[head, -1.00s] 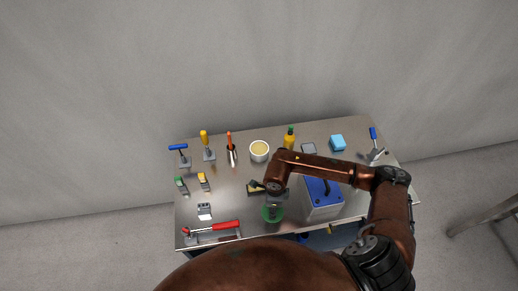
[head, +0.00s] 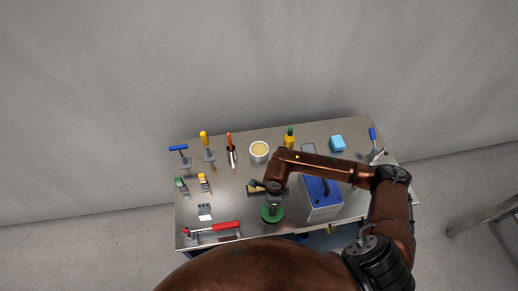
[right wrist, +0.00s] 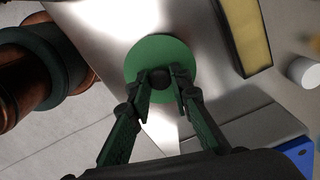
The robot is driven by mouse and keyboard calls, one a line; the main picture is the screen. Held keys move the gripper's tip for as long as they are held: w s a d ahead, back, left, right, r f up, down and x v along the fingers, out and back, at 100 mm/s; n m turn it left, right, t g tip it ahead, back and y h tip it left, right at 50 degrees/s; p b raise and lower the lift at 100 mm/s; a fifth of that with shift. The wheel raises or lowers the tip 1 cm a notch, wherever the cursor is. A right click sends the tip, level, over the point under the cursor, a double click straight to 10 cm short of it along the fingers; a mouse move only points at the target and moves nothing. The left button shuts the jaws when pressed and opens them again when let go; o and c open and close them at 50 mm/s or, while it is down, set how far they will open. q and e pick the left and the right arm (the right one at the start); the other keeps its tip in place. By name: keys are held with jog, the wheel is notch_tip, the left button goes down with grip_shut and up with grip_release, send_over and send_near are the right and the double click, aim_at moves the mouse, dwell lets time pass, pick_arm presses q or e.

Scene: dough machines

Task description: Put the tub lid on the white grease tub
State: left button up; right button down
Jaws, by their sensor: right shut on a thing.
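The green tub lid (head: 272,215) has a dark round knob and is near the front middle of the bench. My right gripper (head: 273,204) is above it, pointing down. In the right wrist view, the fingers of my right gripper (right wrist: 160,82) are shut on the knob of the green lid (right wrist: 160,50). I cannot tell whether the lid touches the bench. The white grease tub (head: 259,159) stands open at the back middle, with pale yellow grease inside. My left gripper is not in view.
A blue-topped box (head: 323,191) stands right of the lid, partly under my right arm. A yellow and black item (head: 253,189) lies between lid and tub. A yellow bottle (head: 289,140) is right of the tub. A red-handled tool (head: 222,226) lies at front left.

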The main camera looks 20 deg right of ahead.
jog(key=shift+r+p, duration=1.35)
jog(key=shift+r, duration=1.6)
